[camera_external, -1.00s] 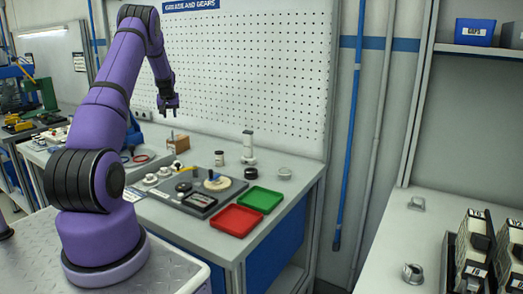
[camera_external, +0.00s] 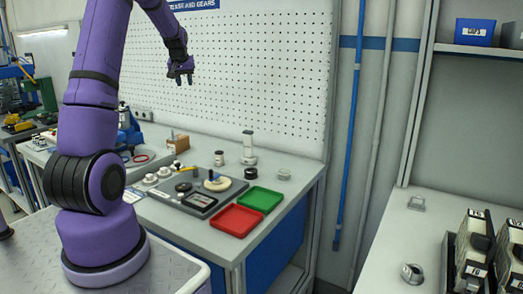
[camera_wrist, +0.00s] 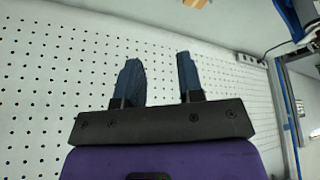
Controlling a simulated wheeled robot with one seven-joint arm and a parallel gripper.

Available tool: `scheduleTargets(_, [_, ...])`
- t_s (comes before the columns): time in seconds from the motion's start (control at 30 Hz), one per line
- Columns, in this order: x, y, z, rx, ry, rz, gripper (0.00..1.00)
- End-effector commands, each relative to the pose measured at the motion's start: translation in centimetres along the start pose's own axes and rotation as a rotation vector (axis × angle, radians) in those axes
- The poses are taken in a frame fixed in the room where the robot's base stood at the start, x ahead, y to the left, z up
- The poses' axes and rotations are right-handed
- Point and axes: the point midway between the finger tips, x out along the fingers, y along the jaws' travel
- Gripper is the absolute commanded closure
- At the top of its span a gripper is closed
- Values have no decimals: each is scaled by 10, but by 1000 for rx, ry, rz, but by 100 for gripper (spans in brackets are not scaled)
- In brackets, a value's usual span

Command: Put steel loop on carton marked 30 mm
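My gripper (camera_external: 183,80) is raised in front of the pegboard, high above the workbench, with its fingers pointing down. In the wrist view my gripper (camera_wrist: 160,82) has its two dark blue fingers apart with nothing between them. On the right bench lie a small grey metal piece (camera_external: 416,203) and, nearer, a round metal piece (camera_external: 412,273). I cannot tell which is the steel loop. Box-like items with pale labels (camera_external: 475,246) stand at the right edge; their labels are too small to read, so I cannot pick out the carton marked 30 mm.
The left workbench holds a red tray (camera_external: 237,220), a green tray (camera_external: 258,200), a dark parts tray (camera_external: 199,201) and several small parts. A blue pole (camera_external: 347,150) stands between the benches. The right bench's left part is mostly clear.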

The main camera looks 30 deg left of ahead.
Motion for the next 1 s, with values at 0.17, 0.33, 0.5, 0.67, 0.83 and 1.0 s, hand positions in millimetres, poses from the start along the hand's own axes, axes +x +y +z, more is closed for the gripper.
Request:
scheduleTargets(0.17, [-74,36,47,76,7,48,65])
scheduleTargets(0.33, [-132,58,99,149,9,87,65])
scheduleTargets(0.5, [-181,72,158,226,12,122,65])
scheduleTargets(0.67, [-217,76,218,302,16,152,65])
scheduleTargets(0.83, [-246,73,283,384,23,177,65])
scheduleTargets(1.0, [-262,62,347,463,31,198,65])
